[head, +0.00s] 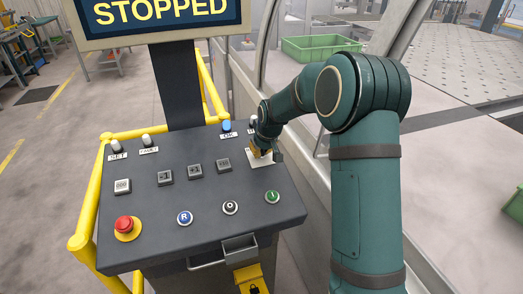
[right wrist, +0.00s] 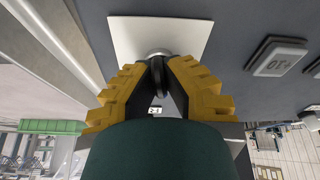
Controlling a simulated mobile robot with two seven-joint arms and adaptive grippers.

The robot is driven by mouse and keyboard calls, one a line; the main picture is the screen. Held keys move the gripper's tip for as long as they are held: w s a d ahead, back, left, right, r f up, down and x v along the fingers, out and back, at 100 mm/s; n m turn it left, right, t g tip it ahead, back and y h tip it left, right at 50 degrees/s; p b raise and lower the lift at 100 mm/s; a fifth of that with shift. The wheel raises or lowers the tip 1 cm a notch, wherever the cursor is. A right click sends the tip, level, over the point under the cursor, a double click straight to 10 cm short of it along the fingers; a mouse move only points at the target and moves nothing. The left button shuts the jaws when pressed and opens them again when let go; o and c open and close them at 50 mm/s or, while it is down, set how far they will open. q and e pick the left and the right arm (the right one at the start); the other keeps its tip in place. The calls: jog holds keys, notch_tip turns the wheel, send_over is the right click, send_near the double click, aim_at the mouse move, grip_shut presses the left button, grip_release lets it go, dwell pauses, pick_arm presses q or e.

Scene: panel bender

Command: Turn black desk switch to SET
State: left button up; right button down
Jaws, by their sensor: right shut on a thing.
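The black desk switch (right wrist: 158,77) stands on a white label plate (right wrist: 135,38) in the right wrist view. My right gripper (right wrist: 159,72) is shut on the switch, with a yellow finger on each side of it. In the head view my right gripper (head: 262,151) is at the right rear of the grey desk, over the white plate (head: 260,163). It hides the switch there. The plate's markings, including SET, and the switch's pointing direction cannot be read. My left gripper is not in view.
The desk (head: 205,190) also carries a red emergency button (head: 124,224), a blue R button (head: 185,217), a green button (head: 272,197) and grey push buttons. A screen (head: 160,15) reading STOPPED stands behind. A yellow rail (head: 87,215) runs along the left side.

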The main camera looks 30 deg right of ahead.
jog(key=m+h, duration=0.1)
jog(key=m, duration=0.3)
jog(key=shift+m+p, duration=0.3)
jog(key=shift+p, duration=0.1)
jog(key=shift+m+g+h+p, duration=0.3)
jog(key=shift+m+g+p, duration=0.15)
jog(key=shift+m, duration=1.45)
jog(key=shift+f, duration=0.1)
jog(key=c, duration=1.1)
grip_release()
jog(key=shift+o, duration=0.2)
jog(key=v, duration=1.2)
jog(key=shift+s, duration=0.1)
